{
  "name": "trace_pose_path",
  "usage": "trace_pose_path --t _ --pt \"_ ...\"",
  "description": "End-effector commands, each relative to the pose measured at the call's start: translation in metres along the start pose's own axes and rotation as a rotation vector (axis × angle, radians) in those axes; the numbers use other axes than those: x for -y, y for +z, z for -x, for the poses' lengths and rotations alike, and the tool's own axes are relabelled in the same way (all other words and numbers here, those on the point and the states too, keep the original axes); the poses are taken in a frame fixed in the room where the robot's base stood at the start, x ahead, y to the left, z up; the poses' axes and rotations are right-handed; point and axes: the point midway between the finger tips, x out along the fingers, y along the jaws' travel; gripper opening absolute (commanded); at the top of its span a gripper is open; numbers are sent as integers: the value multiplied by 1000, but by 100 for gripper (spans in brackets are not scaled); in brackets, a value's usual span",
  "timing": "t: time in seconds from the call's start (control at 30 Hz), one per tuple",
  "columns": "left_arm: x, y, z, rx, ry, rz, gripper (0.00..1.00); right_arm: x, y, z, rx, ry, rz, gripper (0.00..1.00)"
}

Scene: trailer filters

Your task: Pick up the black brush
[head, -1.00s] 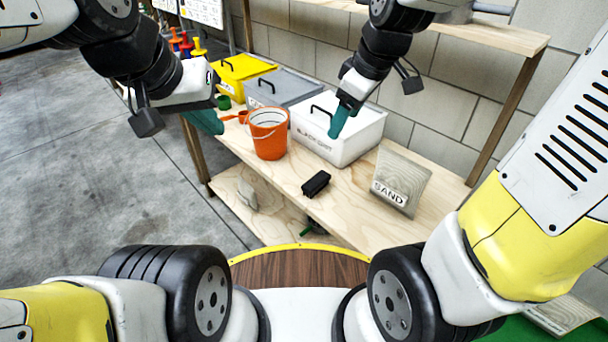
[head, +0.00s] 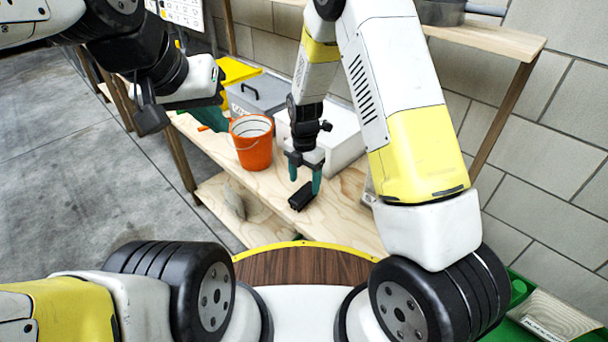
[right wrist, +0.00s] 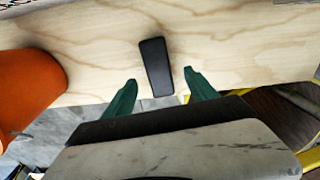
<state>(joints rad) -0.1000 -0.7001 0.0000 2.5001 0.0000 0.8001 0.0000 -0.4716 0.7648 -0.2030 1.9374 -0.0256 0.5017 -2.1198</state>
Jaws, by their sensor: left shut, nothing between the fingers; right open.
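The black brush (head: 301,198) lies on the wooden shelf top (head: 268,184), near its front edge. In the right wrist view the brush (right wrist: 155,66) is a dark oblong block lying ahead of and between the two green fingertips. My right gripper (head: 304,177) is open and points down just above the brush, apart from it as far as I can see. Its fingers also show in the right wrist view (right wrist: 160,78), with nothing between them.
An orange bucket (head: 252,150) stands left of the brush. A white box (head: 345,140) stands behind my right gripper, and a grey box (head: 262,92) and a yellow box (head: 236,71) stand farther back. My right arm mostly hides the sand bag. A lower shelf (head: 222,200) sits below.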

Motion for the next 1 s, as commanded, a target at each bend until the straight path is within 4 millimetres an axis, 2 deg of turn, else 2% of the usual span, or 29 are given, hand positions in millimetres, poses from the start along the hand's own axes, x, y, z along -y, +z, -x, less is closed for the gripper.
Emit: trace_pose_path --t 0.4,0.7,1.0 --pt "0 0 0 0 0 0 0 -2 2 -54 0 0 -4 66" --pt "0 0 0 0 0 0 0 -3 2 -58 1 2 -4 66" --pt "0 0 0 0 0 0 0 -3 2 -58 0 2 -4 7"
